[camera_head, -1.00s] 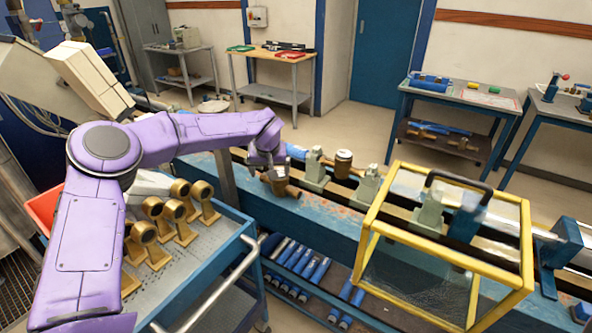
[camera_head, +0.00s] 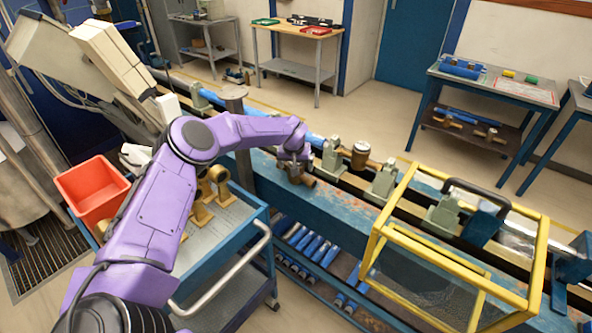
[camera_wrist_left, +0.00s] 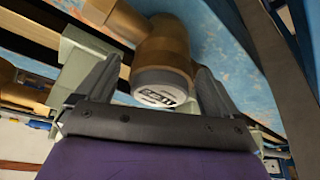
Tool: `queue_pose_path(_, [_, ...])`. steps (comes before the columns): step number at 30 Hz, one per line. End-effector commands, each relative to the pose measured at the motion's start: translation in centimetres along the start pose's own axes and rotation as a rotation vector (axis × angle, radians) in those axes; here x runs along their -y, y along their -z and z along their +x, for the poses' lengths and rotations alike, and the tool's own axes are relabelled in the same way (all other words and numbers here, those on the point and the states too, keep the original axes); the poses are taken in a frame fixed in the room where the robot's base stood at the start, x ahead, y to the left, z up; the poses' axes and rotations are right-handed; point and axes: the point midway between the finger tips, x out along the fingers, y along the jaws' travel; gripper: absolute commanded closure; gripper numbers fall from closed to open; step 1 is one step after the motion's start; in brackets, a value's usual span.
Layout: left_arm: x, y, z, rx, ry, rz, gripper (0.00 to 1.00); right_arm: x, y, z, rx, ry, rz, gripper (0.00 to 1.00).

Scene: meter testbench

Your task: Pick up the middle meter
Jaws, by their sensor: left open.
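A brass meter (camera_head: 298,179) with a pale, printed round face sits at the bench line, left of a grey-green clamp (camera_head: 331,157). My left gripper (camera_head: 293,158) is right at it. In the left wrist view, the meter (camera_wrist_left: 165,60) has its face between the open fingers of my left gripper (camera_wrist_left: 150,85), with a gap visible on both sides. Another brass meter (camera_head: 361,152) with a dark top stands further right between two clamps. I cannot tell which one counts as the middle meter. My right gripper is not in view.
A yellow-framed cage (camera_head: 377,240) stands over the bench at right. A blue trolley (camera_head: 250,228) with several brass meters (camera_head: 217,183) and a red bin (camera_head: 92,190) stand at left, partly hidden by my arm. A grey post (camera_head: 236,110) rises behind my forearm.

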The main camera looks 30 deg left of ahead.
Motion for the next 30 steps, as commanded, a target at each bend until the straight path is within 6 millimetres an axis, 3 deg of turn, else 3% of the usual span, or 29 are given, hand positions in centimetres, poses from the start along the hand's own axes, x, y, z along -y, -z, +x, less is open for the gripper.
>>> queue_pose_path(5, [0.0,0.0,0.0,-0.001,0.000,0.000,0.09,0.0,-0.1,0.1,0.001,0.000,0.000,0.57])
queue_pose_path(13, [0.0,0.0,0.0,-0.001,0.000,0.000,0.95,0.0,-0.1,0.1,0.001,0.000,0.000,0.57])
queue_pose_path(23, [0.0,0.3,-0.5,-0.005,-0.002,0.000,0.95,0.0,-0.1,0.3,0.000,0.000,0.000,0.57])
queue_pose_path(29, [-0.1,1.4,-2.9,-0.008,-0.005,-0.002,0.95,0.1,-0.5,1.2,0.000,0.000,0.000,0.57])
queue_pose_path(30, [-0.1,1.1,-3.7,-0.006,-0.006,-0.001,1.00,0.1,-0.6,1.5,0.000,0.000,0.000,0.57])
